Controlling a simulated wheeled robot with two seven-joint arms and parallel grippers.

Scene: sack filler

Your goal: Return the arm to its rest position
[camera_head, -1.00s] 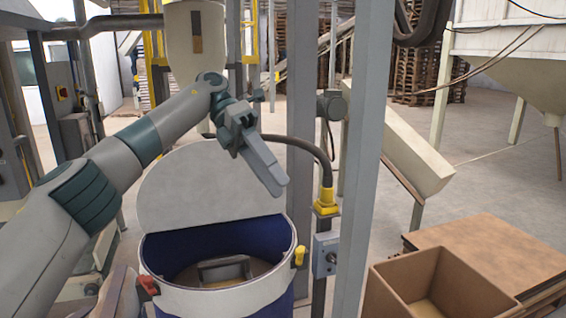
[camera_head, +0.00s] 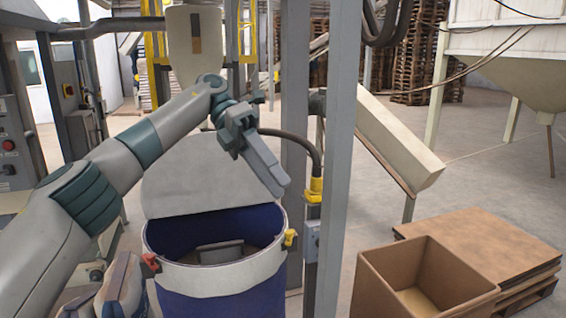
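My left arm comes in from the left in the head view. It reaches up and over toward the middle, and its gripper (camera_head: 272,178) hangs tilted down in front of the raised round lid of a blue drum (camera_head: 222,297). The gripper's fingers look close together from this side, and I cannot tell whether they are shut. Nothing shows hanging from them. My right gripper is not in view.
The drum stands open, its grey lid (camera_head: 195,178) tipped up behind it. A grey post (camera_head: 334,150) stands right of the gripper. An open cardboard box (camera_head: 424,283) and a stacked wooden pallet (camera_head: 492,247) are at the lower right. Filled sacks (camera_head: 121,287) sit at lower left.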

